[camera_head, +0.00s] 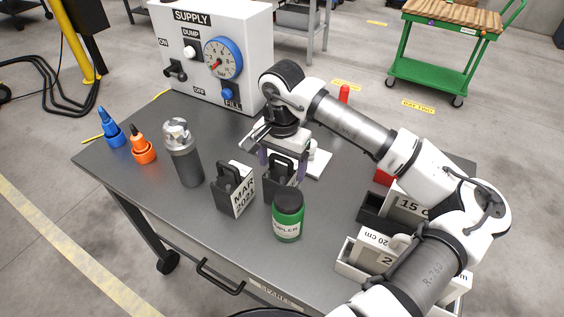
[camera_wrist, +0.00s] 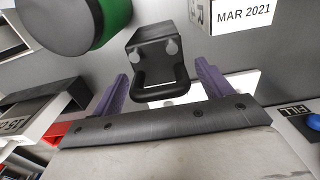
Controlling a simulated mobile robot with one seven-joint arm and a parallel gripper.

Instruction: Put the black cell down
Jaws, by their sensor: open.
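A black cell (camera_head: 271,187) with a loop handle stands upright on the grey table, just behind the green jar. In the wrist view the cell (camera_wrist: 153,45) shows two pale round terminals, and its handle lies between my fingers. My gripper (camera_head: 280,160) is open above it, with purple fingers on either side of the handle; a gap shows on both sides in the wrist view (camera_wrist: 161,80). A second black cell (camera_head: 224,196), with a white "MAR 2021" label, stands to the left, apart from the first. My gripper hides part of the first cell's top.
A green jar (camera_head: 287,222) with a black lid stands close in front. A grey cylinder (camera_head: 184,160), orange bottle (camera_head: 143,148) and blue bottle (camera_head: 111,130) are left. The supply box (camera_head: 215,50) is behind. Labelled trays (camera_head: 372,222) lie right, under my arm. The front left table is clear.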

